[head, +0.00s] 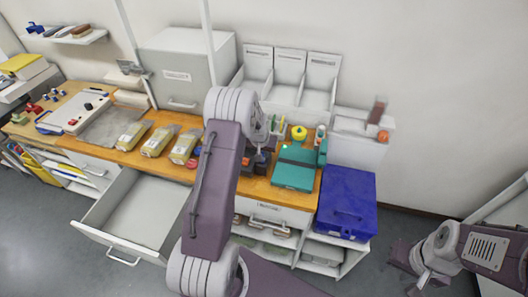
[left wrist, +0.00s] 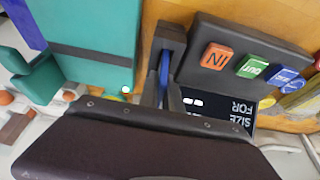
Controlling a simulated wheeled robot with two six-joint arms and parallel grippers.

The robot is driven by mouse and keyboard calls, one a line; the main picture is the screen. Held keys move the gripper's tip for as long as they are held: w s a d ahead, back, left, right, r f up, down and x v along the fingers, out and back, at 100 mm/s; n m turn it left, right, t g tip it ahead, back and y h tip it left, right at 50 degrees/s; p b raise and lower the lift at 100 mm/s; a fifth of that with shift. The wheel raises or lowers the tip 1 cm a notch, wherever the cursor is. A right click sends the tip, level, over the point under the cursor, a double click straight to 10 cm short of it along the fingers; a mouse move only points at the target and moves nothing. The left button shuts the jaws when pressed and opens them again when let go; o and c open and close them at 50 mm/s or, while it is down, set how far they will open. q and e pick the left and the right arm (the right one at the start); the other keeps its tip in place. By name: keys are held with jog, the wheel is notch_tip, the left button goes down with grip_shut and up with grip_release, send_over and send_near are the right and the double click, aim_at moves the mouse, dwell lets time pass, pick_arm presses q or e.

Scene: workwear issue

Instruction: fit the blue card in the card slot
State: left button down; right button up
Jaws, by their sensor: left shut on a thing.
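The blue card (left wrist: 164,72) shows edge-on as a thin blue strip between the fingers of my left gripper (left wrist: 164,90) in the left wrist view. The gripper is shut on it. The card's far end is at the dark raised block with the card slot (left wrist: 172,38), on a dark panel. I cannot tell how far the card is inside the slot. In the head view my left gripper (head: 262,148) is at the dark device (head: 262,160), partly hidden by my arm. My right gripper (head: 422,275) is away at the lower right, its jaws unclear.
The panel has an orange IN button (left wrist: 217,56), a green button (left wrist: 252,67) and a blue button (left wrist: 286,77). A teal case (head: 295,168) lies close beside it. A blue box (head: 345,200) stands farther right. An open drawer (head: 135,215) juts out at the left.

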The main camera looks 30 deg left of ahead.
pick_arm(q)
jog(key=c, duration=1.5)
grip_release()
jog(key=shift+o, duration=0.2)
jog(key=shift+r+p, duration=3.35)
jog(key=shift+r, duration=1.25)
jog(key=shift+f, duration=0.1)
